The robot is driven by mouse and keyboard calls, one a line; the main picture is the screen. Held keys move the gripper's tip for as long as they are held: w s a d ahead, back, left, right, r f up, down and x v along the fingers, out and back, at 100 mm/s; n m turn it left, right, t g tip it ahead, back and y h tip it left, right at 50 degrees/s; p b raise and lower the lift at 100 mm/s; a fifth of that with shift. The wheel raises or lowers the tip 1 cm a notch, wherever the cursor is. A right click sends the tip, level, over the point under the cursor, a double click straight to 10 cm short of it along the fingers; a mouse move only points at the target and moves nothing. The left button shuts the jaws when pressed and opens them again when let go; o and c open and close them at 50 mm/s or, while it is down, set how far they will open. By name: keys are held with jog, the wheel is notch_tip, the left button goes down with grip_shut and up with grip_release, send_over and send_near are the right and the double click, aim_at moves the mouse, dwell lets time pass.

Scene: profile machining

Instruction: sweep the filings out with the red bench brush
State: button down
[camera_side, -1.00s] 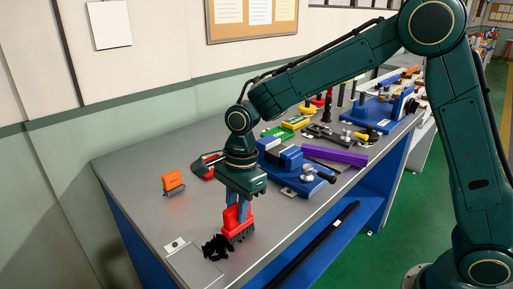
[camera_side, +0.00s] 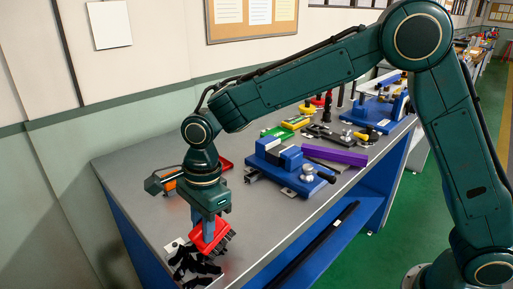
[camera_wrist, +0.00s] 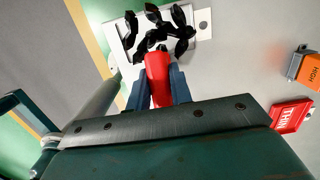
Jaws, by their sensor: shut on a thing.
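My gripper (camera_side: 207,226) is shut on the red bench brush (camera_side: 213,238) near the front-left end of the bench. The brush is tilted, with its dark bristles low, close to the filings. The black filings (camera_side: 190,266) are a loose heap of curled dark pieces beside the brush. In the wrist view, the red brush (camera_wrist: 158,70) sits between my blue fingers (camera_wrist: 160,92), and the filings (camera_wrist: 160,32) lie just beyond its end, over a pale plate (camera_wrist: 190,14). The bristles are mostly hidden there, so I cannot tell whether they touch the filings.
An orange block marked HIGH (camera_wrist: 304,68) and a red tray marked THIN (camera_wrist: 292,115) lie to the right in the wrist view. In the side view, a blue vise (camera_side: 283,163) and a purple bar (camera_side: 335,155) stand farther back. The bench edge is close to the filings.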

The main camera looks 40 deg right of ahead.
jog(key=shift+a+r, duration=0.1)
jog(key=shift+a, duration=0.6)
jog(key=shift+r, duration=0.1)
jog(key=shift+d+r, duration=0.1)
jog(key=shift+r, duration=3.35)
jog(key=shift+w+d+r+y, duration=0.1)
jog(key=shift+w+d+y, duration=0.15)
jog(key=shift+d, duration=0.25)
jog(key=shift+w+d+r+y, duration=0.1)
jog(key=shift+w+d+y, duration=0.05)
jog(key=shift+d+y, duration=0.25)
jog(key=shift+w+d+r+y, duration=0.15)
jog(key=shift+d+y, duration=0.1)
jog(key=shift+d, duration=0.15)
jog(key=shift+s+d+r+y, duration=0.1)
jog(key=shift+d+r+y, duration=0.1)
jog(key=shift+d, duration=0.15)
jog(key=shift+d+r+y, duration=0.45)
jog(key=shift+d+y, duration=0.15)
jog(key=shift+d, duration=0.1)
jog(key=shift+s+d+r+y, duration=0.25)
jog(key=shift+d+r+y, duration=0.15)
jog(key=shift+r+y, duration=0.05)
jog(key=shift+s+d+r+y, duration=0.2)
jog(key=shift+d+r+y, duration=0.15)
jog(key=shift+r+y, duration=0.1)
